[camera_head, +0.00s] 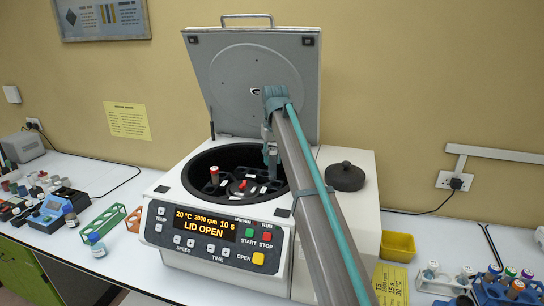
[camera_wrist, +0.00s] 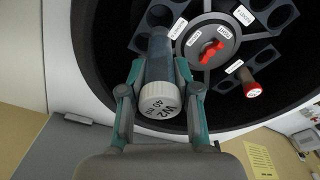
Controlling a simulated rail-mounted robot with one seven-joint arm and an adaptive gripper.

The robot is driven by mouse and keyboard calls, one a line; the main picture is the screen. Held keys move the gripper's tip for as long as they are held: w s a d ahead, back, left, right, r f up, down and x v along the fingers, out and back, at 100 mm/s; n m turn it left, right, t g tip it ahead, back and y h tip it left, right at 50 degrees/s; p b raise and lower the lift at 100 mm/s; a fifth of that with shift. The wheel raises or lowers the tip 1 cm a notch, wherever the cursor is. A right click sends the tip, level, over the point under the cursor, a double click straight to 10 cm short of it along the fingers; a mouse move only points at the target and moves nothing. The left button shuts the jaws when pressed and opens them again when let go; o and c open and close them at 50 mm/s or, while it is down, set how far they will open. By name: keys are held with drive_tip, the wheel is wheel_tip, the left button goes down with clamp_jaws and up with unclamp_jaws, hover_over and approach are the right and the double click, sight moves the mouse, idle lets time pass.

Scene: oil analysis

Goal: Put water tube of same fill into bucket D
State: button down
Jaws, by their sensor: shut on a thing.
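My gripper (camera_wrist: 160,74) is shut on a tube (camera_wrist: 158,98) with a white cap marked "W2" and smaller text that seems to read 40 ml. The tube's far end points down at a dark bucket (camera_wrist: 133,42) in the centrifuge rotor. I cannot tell whether that end is inside a hole or above it. In the head view my gripper (camera_head: 270,155) is over the right side of the open centrifuge bowl, and the held tube is hard to make out. A red-capped tube (camera_wrist: 249,83) stands in another bucket.
The centrifuge (camera_head: 205,258) shows "LID OPEN"; its raised lid (camera_head: 230,85) stands behind my arm. The rotor has a red centre knob (camera_wrist: 211,50). A black round lid (camera_head: 345,177) lies on the housing. Tube racks (camera_head: 508,292) stand at right, beyond a yellow bin (camera_head: 398,246).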

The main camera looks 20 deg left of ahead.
drive_tip(key=shift+f+b, duration=2.15)
drive_tip(key=shift+f, duration=3.1)
drive_tip(key=c, duration=0.7)
unclamp_jaws()
drive_tip(key=shift+c, duration=0.2)
drive_tip(key=shift+r, duration=0.15)
